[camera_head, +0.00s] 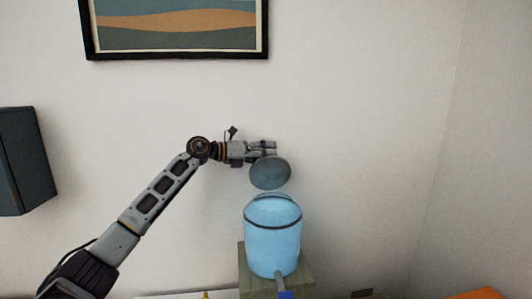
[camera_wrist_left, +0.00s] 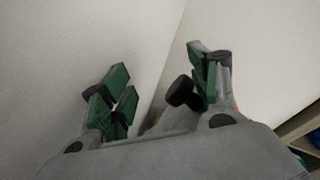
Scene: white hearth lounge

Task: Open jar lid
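My left gripper (camera_head: 272,148) is at the lid's upper edge. In the left wrist view its green-padded fingers are wide apart. A dark knob (camera_wrist_left: 182,91) lies between them, close to the right finger. My right gripper is not in view.
A framed picture (camera_head: 178,22) hangs on the wall above, and a dark box (camera_head: 22,160) is at the left. An orange thing (camera_head: 482,294) shows at the bottom right. The space right of the jar is free.

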